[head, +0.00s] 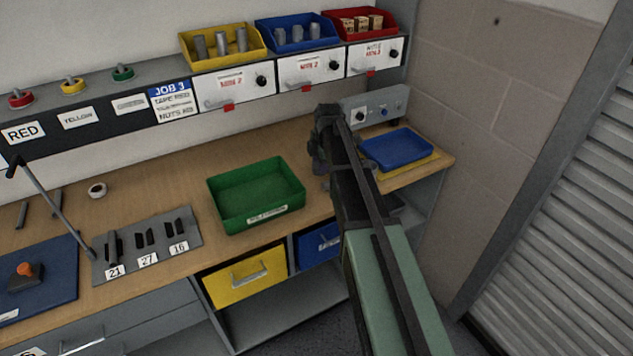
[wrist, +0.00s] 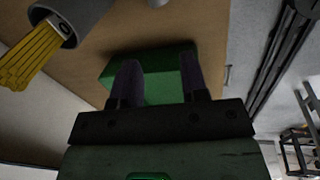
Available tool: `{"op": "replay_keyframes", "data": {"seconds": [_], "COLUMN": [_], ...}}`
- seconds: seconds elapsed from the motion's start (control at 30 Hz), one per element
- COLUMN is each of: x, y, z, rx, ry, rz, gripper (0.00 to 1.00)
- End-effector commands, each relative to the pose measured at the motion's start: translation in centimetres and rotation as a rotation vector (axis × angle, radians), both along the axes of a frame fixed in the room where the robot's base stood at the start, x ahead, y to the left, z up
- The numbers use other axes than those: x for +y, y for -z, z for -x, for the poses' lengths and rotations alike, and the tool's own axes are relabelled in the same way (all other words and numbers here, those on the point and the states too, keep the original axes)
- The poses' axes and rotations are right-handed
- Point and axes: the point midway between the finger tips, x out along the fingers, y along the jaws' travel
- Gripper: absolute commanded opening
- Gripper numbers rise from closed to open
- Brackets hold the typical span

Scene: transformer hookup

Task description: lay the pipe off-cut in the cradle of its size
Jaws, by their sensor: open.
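A grey cradle plate (head: 190,250) lies on the bench, with cradles labelled 21, 27 and 18. The 27 (head: 146,238) and 18 cradles (head: 178,238) show pairs of dark supports with nothing visible between them. At the 21 cradle a longer grey piece (head: 112,246) shows, which looks like the pipe off-cut lying there; its fit is too small to tell. My gripper (wrist: 158,68) is open in the wrist view, with nothing between its fingers and the green tray beyond. In the head view the arm's end is right of that tray, well away from the plate.
The green tray (head: 215,205) is empty. A blue tray (head: 397,150) stands at the back right. A thin rod stand (head: 50,205) leans beside the plate's left edge. A tape roll (head: 97,190) lies behind. A grey tube with yellow strands (wrist: 35,55) shows in the wrist view.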

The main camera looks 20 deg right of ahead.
Motion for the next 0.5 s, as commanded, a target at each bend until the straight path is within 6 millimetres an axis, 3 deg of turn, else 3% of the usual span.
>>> {"op": "replay_keyframes", "data": {"seconds": [0.07, 0.2, 0.3, 0.4, 0.5], "x": [3.6, 10.3, 13.6, 15.3, 15.9], "y": [0.1, 0.2, 0.3, 0.3, 0.3], "z": [4.6, 14.6, 20.9, 25.0, 26.5], "rx": [0.032, 0.107, 0.143, 0.157, 0.160], "ry": [0.196, 0.749, 1.131, 1.398, 1.528], "rz": [-0.036, -0.099, -0.118, -0.118, -0.117], "gripper": [0.41, 0.41, 0.41, 0.41, 0.41]}}
